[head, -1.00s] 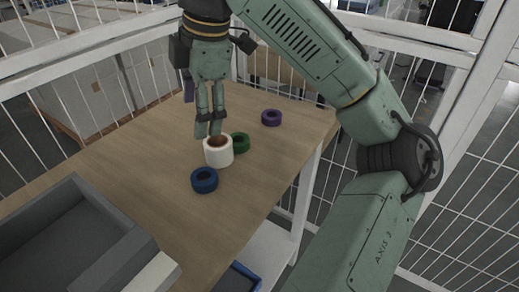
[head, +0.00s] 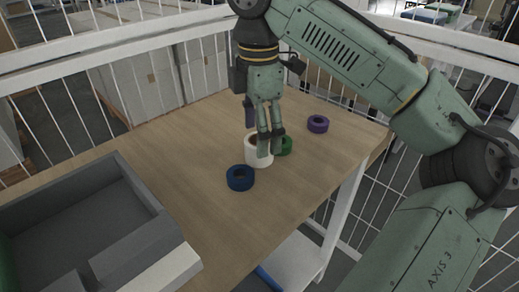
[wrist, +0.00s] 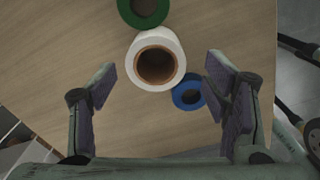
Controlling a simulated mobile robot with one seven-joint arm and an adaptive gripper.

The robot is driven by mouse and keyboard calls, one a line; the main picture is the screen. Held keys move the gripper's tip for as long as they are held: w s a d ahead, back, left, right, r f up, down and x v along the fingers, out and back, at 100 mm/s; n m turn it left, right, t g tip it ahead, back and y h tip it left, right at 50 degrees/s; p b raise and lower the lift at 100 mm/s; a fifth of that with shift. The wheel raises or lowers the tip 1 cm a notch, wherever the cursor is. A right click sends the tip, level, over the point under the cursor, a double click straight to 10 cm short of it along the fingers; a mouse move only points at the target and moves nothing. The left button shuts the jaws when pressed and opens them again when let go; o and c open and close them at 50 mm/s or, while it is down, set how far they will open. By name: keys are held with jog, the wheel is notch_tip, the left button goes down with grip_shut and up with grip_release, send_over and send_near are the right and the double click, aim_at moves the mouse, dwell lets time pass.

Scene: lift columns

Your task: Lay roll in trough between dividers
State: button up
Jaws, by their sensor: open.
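A white roll with a brown core (head: 258,153) stands upright on the wooden table, with its open end up. In the wrist view the white roll (wrist: 172,83) lies ahead of and between the spread fingers, with space on both sides. My gripper (head: 270,150) is open, pointing down right at the roll in the head view; contact cannot be told. In the wrist view my gripper (wrist: 161,88) holds nothing. A grey trough-like tray (head: 135,180) with raised inner blocks is at the left of the head view; which parts are dividers is unclear.
A green roll (head: 286,146) is close beside the white roll. A blue roll (head: 240,178) lies in front and a purple roll (head: 317,124) lies behind at right. White wire fencing surrounds the area.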

aim_at(251, 159)
jog(key=shift+w+d+f, duration=0.1)
jog(key=shift+w+f, duration=0.05)
jog(key=shift+f, duration=0.85)
jog(key=shift+w+f, duration=0.1)
jog(key=shift+f, duration=0.85)
jog(key=shift+c, duration=0.5)
jog(key=c, duration=1.2)
jog(key=shift+r, duration=0.1)
jog(key=shift+c, duration=0.2)
